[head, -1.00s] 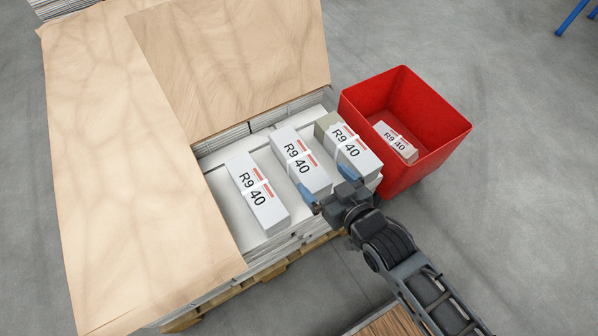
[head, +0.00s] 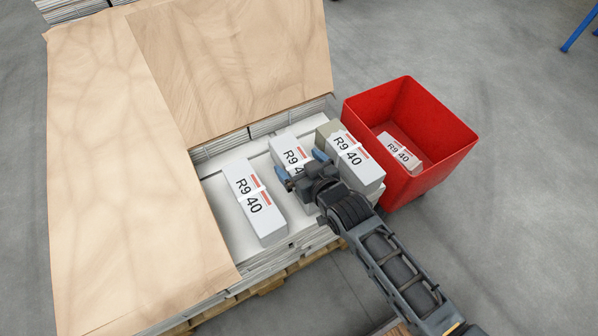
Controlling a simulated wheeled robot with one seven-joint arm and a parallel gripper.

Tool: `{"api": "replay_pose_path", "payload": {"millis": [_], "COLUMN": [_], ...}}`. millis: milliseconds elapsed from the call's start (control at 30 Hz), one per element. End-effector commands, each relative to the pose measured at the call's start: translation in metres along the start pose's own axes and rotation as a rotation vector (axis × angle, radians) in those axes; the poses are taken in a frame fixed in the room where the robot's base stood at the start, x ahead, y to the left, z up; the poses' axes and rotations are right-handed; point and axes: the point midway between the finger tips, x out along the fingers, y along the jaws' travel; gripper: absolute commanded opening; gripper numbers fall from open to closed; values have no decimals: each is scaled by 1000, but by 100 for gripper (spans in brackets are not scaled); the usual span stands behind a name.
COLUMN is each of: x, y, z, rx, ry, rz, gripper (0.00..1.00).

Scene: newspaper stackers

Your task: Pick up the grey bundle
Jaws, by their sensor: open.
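Three wrapped bundles marked "R9 40" lie side by side on the pale stack (head: 222,196). The right bundle (head: 352,160) shows a grey-beige far end and looks the greyest. The middle bundle (head: 285,148) and left bundle (head: 254,200) look white to pale grey. My gripper (head: 301,165) is open, with blue-tipped fingers spread above the near part of the middle bundle, hiding much of it. It is just left of the right bundle. Whether the fingers touch anything I cannot tell.
A red bin (head: 438,172) with another bundle (head: 399,154) inside stands right of the stack. Brown cardboard sheets (head: 120,170) cover the stack's left and back. A wooden pallet (head: 262,286) is underneath. Grey floor (head: 510,260) is clear at the right.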

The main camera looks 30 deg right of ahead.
Motion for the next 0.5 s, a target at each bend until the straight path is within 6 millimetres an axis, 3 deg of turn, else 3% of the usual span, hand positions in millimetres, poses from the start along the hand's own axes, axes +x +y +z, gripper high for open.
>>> {"api": "replay_pose_path", "payload": {"millis": [200,500], "x": [0,0], "y": [0,0], "z": [0,0], "rx": [0,0], "ry": [1,1], "rz": [0,0], "gripper": [98,69]}}
